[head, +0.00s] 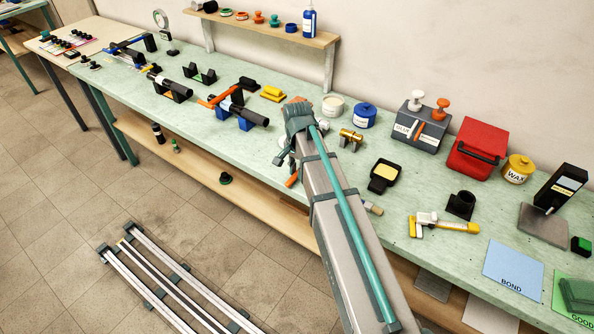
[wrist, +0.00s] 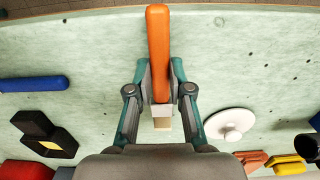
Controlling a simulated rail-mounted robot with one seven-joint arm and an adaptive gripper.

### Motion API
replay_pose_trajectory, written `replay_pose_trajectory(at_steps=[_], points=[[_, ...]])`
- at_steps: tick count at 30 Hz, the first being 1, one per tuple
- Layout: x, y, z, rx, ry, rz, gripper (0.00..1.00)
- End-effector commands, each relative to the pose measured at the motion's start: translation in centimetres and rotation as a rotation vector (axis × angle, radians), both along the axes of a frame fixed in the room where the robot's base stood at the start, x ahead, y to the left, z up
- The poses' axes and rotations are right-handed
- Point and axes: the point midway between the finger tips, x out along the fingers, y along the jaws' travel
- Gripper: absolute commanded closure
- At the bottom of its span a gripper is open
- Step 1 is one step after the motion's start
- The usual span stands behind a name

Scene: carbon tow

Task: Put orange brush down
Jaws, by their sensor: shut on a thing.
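The orange brush (wrist: 158,50) is between the fingers of my gripper (wrist: 160,85) in the wrist view. Its handle points to the top of that picture, toward the bench's front edge. A pale tip (wrist: 162,123) shows below the fingers. My gripper is shut on the handle. Only a short orange end (head: 292,180) shows at the left side of the arm, by the front edge. I cannot tell whether the brush touches the bench.
The green bench top (head: 345,190) has bare space around the gripper. A white disc with a knob (wrist: 230,123) lies close by. A black and yellow item (head: 384,176), a brass piece (head: 350,138) and a white and yellow tool (head: 443,225) stand nearby. A red box (head: 478,150) is farther back.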

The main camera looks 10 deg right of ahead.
Motion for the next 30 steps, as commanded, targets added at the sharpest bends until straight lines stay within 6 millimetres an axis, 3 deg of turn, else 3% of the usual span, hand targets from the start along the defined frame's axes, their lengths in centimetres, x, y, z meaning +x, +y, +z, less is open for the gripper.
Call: replay_pose_trajectory(at_steps=[3, 15, 16, 20, 30], points=[[-0.08, 0.00, -0.93, -0.001, 0.001, 0.000, 1.00], [-0.06, 0.00, -1.42, 0.000, 0.000, 0.000, 1.00], [-0.04, 0.00, -1.33, 0.000, 0.000, 0.000, 0.75], [-0.04, 0.00, -1.30, 0.000, 0.000, 0.000, 0.55], [-0.05, 0.00, -1.09, 0.000, 0.000, 0.000, 0.55]])
